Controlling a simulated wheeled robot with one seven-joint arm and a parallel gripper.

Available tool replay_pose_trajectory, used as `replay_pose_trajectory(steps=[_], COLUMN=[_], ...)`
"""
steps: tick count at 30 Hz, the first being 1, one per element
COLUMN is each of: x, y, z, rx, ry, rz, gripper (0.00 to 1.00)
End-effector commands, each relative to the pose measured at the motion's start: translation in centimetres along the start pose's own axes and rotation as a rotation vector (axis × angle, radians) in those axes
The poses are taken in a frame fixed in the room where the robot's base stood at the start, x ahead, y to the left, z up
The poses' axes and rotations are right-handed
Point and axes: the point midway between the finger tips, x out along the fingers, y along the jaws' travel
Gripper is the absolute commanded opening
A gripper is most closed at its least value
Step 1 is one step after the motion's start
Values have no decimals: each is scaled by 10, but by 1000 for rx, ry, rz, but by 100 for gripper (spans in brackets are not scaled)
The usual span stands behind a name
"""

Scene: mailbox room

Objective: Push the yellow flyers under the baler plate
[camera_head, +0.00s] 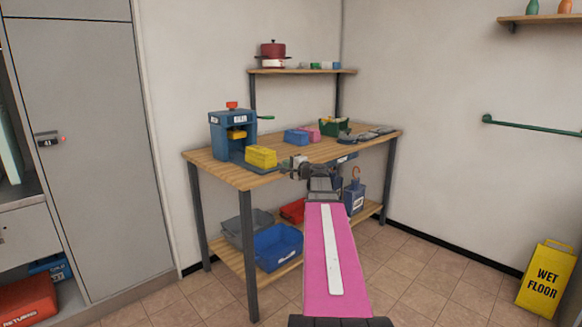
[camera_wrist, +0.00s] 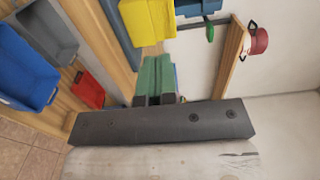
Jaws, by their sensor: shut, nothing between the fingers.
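The yellow flyers (camera_head: 261,156) form a ribbed yellow stack on the workbench, in front and to the right of the blue baler (camera_head: 222,146). A yellow part (camera_head: 237,134) shows inside the baler opening; I cannot tell if it is the plate. My gripper (camera_head: 288,168) is shut and empty at the bench's front edge, to the right of the flyers and apart from them. In the wrist view the flyers (camera_wrist: 147,20) are ahead of my shut fingers (camera_wrist: 155,76), with part of the baler (camera_wrist: 197,8) beside them.
Blue (camera_head: 279,247) and grey (camera_head: 240,228) bins sit on the lower shelf. A wet floor sign (camera_head: 547,278) stands at right.

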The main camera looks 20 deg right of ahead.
Motion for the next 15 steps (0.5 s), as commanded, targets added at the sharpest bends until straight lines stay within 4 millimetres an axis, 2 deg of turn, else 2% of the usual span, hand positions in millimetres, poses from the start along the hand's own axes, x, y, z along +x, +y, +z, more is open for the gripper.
replay_pose_trajectory(steps=[1, 6, 15], x=[14, 45, 84], y=[0, 0, 0], z=[-2, -1, 0], rx=[0, -1, -1], ry=[-2, -2, -1], rz=[0, 1, 1], gripper=[0, 0, 0])
